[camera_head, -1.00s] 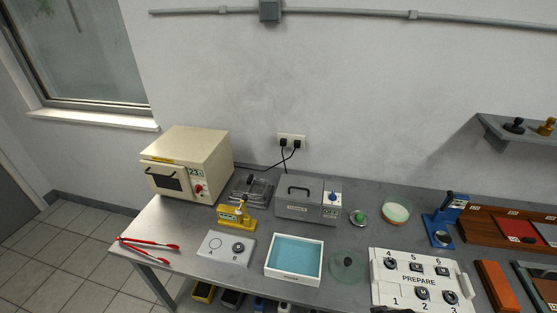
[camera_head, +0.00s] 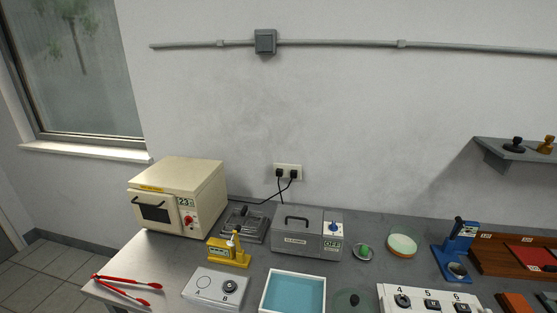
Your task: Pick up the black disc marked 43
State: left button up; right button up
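No disc with a readable 43 shows in the head view. A dark round piece (camera_head: 229,287) sits at spot B of the white plate (camera_head: 203,290) at the front of the table. More dark pieces stand by the numbers 4 (camera_head: 403,301), 5 (camera_head: 432,305) and 6 (camera_head: 461,308) on the white board (camera_head: 388,291), which is cut off by the lower edge. Any marks on them are too small to read. Neither of my grippers is in view.
A cream oven (camera_head: 175,197), yellow press (camera_head: 229,252), grey box (camera_head: 307,233) and blue stand (camera_head: 457,251) stand along the bench (camera_head: 140,258). Red tongs (camera_head: 125,287) lie front left. A blue-floored tray (camera_head: 266,292) is front centre. A wall shelf (camera_head: 500,150) is at right.

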aim_at(229, 287)
jog(key=j+u, duration=0.65)
jog(key=i+l, duration=0.05)
jog(key=l, duration=0.1)
